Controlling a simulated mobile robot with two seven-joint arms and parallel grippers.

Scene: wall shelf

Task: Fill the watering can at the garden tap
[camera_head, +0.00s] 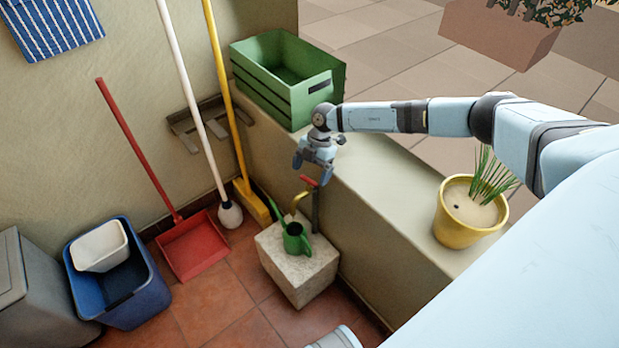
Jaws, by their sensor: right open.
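The green watering can (295,238) stands upright on a pale stone block (303,274), below the garden tap. The tap (315,205) has a dark upright pipe, a red handle on top and a brass-coloured curved spout reaching over the can. I cannot tell whether water runs. My right gripper (314,174) hangs just above the tap's red handle, pointing down, open and with nothing seen between its fingers. Whether its fingers touch the handle is hard to tell. My left gripper is not in view.
A low wall (377,190) runs behind the tap, bearing a green crate (285,80) and a yellow plant pot (468,218). A red dustpan (193,247), a mop (230,214), a yellow broom (253,205) and a blue bin (135,298) stand left.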

